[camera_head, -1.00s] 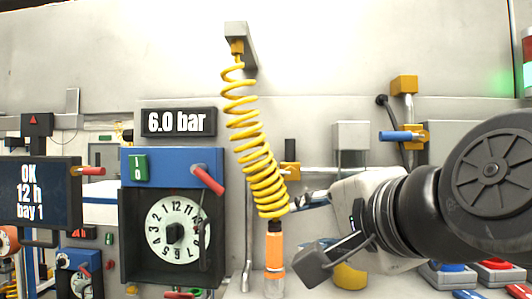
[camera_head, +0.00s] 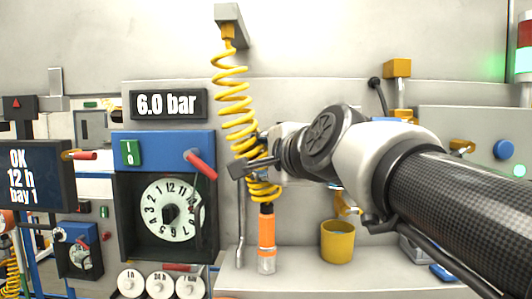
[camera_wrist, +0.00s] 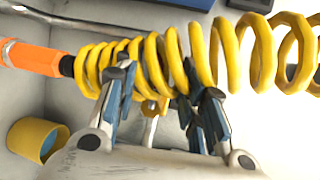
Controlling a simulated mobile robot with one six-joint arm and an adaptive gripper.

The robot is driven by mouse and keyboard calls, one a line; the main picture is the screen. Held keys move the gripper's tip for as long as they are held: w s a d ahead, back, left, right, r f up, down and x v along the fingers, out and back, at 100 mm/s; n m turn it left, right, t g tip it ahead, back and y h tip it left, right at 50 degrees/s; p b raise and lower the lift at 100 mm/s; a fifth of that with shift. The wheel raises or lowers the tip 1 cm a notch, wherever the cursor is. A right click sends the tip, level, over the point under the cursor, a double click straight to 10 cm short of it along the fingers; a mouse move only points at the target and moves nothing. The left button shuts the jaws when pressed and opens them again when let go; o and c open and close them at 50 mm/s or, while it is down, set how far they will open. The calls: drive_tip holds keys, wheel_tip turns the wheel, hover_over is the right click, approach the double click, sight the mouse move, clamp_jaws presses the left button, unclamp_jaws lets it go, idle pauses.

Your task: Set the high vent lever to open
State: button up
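A blue lever end (camera_head: 386,120) and a bit of its yellow valve (camera_head: 404,114) show just above my arm, below a yellow block (camera_head: 397,68) on a post; my arm hides the rest. I cannot tell the lever's setting. My gripper (camera_wrist: 168,82) is open in the wrist view, its blue-grey fingers spread close to the yellow coiled hose (camera_wrist: 205,55). I cannot tell if they touch it. A small yellow fitting (camera_wrist: 152,108) shows between the fingers. In the head view my wrist mostly hides the fingers, beside the lower part of the coil (camera_head: 236,105).
The hose hangs from a wall bracket (camera_head: 230,22) and ends in an orange handle (camera_head: 266,232). A dial box with a red lever (camera_head: 200,165) stands left. A yellow cup (camera_head: 338,241) is below my wrist. A grey panel with a blue button (camera_head: 504,149) is right.

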sight(259, 158)
drive_tip(key=x, duration=0.4)
drive_tip(key=shift+c, duration=0.3)
clamp_jaws()
idle(0.6)
